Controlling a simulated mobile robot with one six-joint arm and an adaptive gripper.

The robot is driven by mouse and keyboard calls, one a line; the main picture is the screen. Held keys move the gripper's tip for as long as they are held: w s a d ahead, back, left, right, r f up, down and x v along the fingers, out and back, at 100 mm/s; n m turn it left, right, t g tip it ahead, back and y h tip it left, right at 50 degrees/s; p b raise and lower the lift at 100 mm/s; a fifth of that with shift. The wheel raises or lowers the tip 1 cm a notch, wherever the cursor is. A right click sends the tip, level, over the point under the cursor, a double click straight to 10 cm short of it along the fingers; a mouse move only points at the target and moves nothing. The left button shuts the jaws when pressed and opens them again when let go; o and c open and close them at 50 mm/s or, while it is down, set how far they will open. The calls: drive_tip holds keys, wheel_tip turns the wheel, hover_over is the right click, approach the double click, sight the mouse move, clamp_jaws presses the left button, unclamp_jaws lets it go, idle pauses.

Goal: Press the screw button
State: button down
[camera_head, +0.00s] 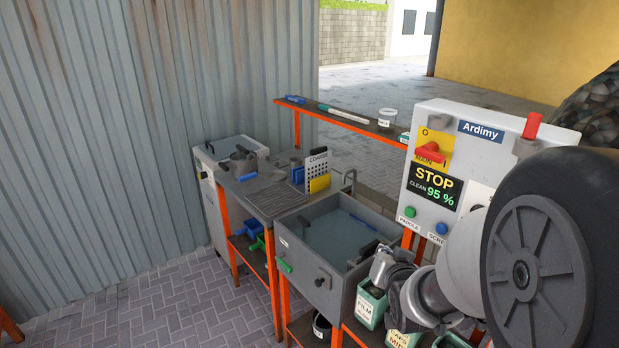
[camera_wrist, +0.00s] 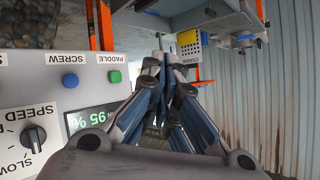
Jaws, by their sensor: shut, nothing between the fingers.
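The screw button is a blue round button (camera_head: 441,228) low on the white control panel (camera_head: 440,122), above its SCREW label. It also shows in the wrist view as a blue button (camera_wrist: 70,80), left of my fingers. A green PADDLE button (camera_head: 410,212) is beside it, and it also shows in the wrist view (camera_wrist: 115,77). My gripper (camera_head: 376,262) is shut and empty, below and left of the buttons in the head view and apart from them. In the wrist view its fingertips (camera_wrist: 165,62) meet to the right of both buttons.
The panel carries a red switch (camera_head: 431,151), a STOP display (camera_head: 434,187) reading 95 %, and a SPEED knob (camera_wrist: 33,138). A water-filled sink (camera_head: 335,236) and labelled green bins (camera_head: 370,304) stand below. My arm hides the panel's right side in the head view.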

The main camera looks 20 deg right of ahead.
sight(441, 229)
drive_tip(key=d+f+m+t+h, duration=0.2)
drive_tip(key=d+m+t, duration=0.1)
drive_tip(key=d, duration=0.5)
drive_tip(key=shift+w+d+f+m+t+p, duration=0.2)
drive_tip(key=shift+w+f+m+t+p, duration=0.15)
drive_tip(key=shift+m, duration=0.25)
drive_tip(key=shift+s, duration=0.1)
drive_tip(key=w+d+p, duration=0.1)
drive_tip(key=w+d, duration=0.2)
drive_tip(key=d, duration=0.5)
drive_tip(key=shift+w, duration=0.2)
drive_tip(key=shift+d, duration=0.2)
idle(0.5)
drive_tip(key=shift+w+d, duration=0.15)
drive_tip(key=shift+d, duration=0.1)
